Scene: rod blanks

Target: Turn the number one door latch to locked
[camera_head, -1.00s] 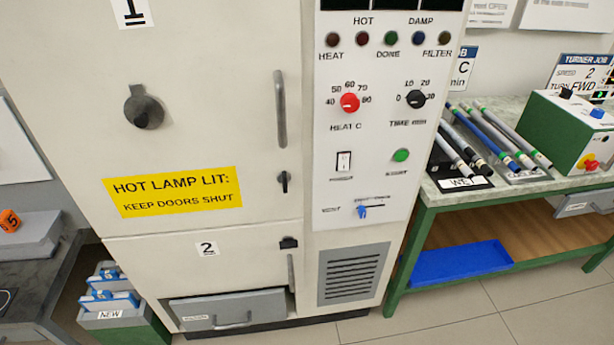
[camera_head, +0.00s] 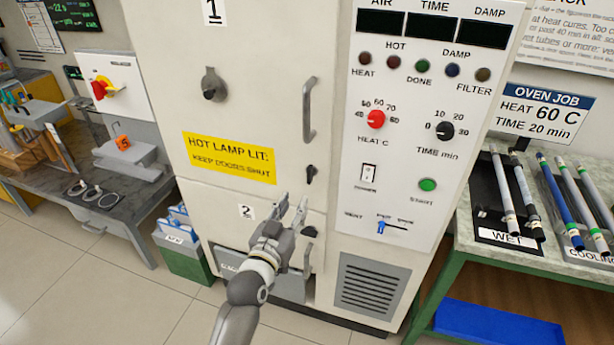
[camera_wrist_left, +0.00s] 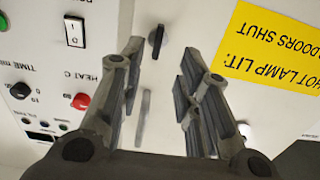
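The number one door (camera_head: 255,95) of the oven is shut, with a "1" label at its top. Its black latch (camera_head: 311,174) is on the door's right edge, below the long grey handle (camera_head: 309,110). The latch knob looks upright. It also shows in the left wrist view (camera_wrist_left: 156,41), ahead of and between the fingers. My left gripper (camera_head: 292,207) is open and empty, a little below and left of the latch in the head view, apart from it. In the left wrist view my gripper (camera_wrist_left: 158,65) has its fingers spread. My right gripper is not in view.
Door two's black latch (camera_head: 309,232) is below, partly beside my left gripper. The control panel (camera_head: 405,130) with knobs and switches is right of the door. A bench with rods (camera_head: 505,195) stands at right. A green box (camera_head: 182,255) is on the floor at left.

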